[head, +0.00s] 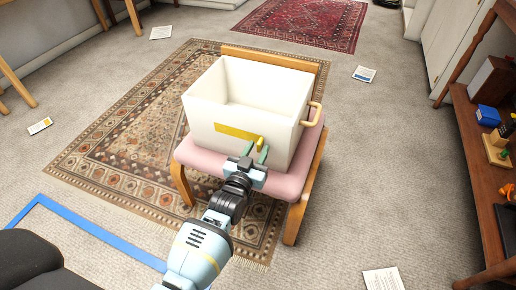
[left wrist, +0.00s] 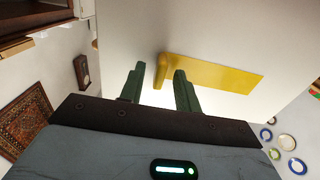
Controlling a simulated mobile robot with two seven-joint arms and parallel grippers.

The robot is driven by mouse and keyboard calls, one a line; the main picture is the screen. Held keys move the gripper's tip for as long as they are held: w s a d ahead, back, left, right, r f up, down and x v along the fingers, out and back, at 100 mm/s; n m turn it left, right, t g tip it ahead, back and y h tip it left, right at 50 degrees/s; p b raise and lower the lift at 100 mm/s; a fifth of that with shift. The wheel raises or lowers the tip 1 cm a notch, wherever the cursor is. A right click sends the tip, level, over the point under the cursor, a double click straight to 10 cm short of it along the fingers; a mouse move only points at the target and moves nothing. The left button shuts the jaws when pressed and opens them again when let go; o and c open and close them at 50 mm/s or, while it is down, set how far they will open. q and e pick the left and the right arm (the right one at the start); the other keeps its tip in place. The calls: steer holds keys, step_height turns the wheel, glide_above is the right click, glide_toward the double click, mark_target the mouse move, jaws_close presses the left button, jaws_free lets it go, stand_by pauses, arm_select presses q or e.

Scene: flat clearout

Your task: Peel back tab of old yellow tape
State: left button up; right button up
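The old yellow tape (head: 232,132) is a flat strip on the front wall of a white box (head: 203,118). Its tab (head: 260,144) stands out from the wall at the strip's right end. In the left wrist view the strip (left wrist: 220,76) runs to the right and the tab (left wrist: 162,70) sticks out towards me. My left gripper (head: 257,153) is at the tab, its green fingers apart. In the left wrist view the left gripper (left wrist: 158,82) has the tab between its fingertips, with a gap on each side. My right gripper is in neither view.
A patterned rug (head: 120,140) lies below. A wooden shelf (head: 462,150) with small items stands at the right. Papers (head: 383,279) lie on the open carpet.

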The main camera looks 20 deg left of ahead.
arm_select(q)
jaws_close()
steer(key=shift+a, duration=2.5)
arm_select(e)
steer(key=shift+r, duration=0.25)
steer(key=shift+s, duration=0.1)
